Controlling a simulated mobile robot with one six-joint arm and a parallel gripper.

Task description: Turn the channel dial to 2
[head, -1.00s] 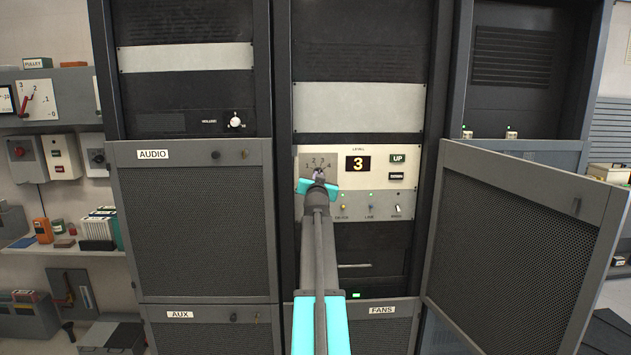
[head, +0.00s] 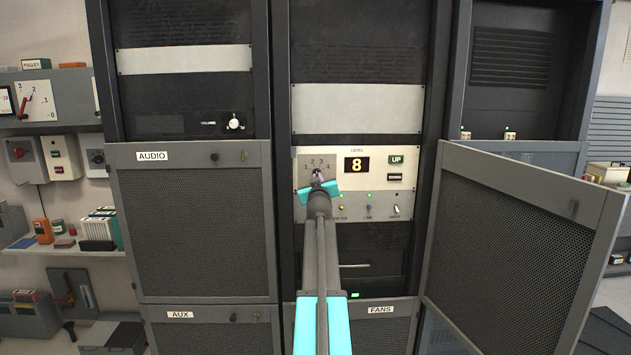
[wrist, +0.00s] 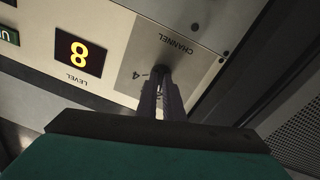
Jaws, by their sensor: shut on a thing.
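The channel dial (head: 316,174) sits on a grey plate (head: 304,178) with the numbers 1 to 4 around it, at the left of the light panel in the middle rack. My gripper (head: 317,179) reaches up from below and is shut on the dial. In the wrist view my two fingers (wrist: 161,92) meet the dial (wrist: 161,70) under the word CHANNEL, with a 4 beside it. The fingers hide most of the dial, and I cannot tell which number it points to.
A LEVEL display (head: 356,165) reading 8 is right of the dial, with an UP button (head: 396,160) and another below it. Small switches (head: 369,209) line the strip beneath. An open mesh door (head: 515,240) stands out at the right. A closed AUDIO door (head: 195,225) is at the left.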

